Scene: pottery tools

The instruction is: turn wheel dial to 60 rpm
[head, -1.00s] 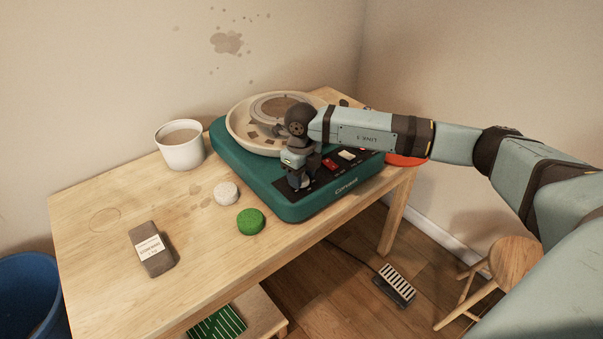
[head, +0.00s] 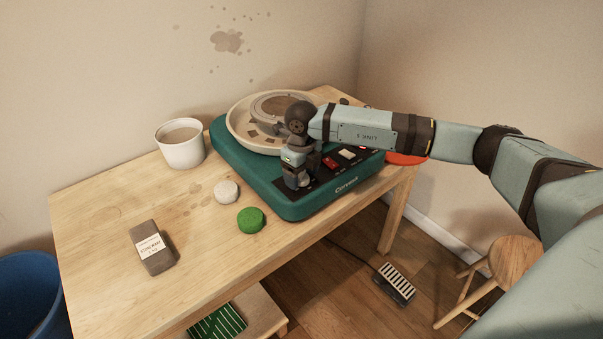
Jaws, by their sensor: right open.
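The green pottery wheel (head: 235,160) stands on the wooden table with a beige splash pan (head: 239,127) on top. Its dark control panel (head: 316,186) faces the front and carries a red switch (head: 330,162) and a pale switch (head: 347,153). My right gripper (head: 298,183) points down over the left part of the panel. It is open, with its fingers low around a small light-topped knob that appears to be the dial (head: 303,182). The dial is mostly hidden by the fingers, so its setting cannot be read. My left gripper is not in view.
A white bucket (head: 181,153), a white round piece (head: 226,192), a green sponge (head: 250,220) and a grey labelled block (head: 152,250) sit left of the wheel. A red-orange item (head: 405,159) lies behind my right arm.

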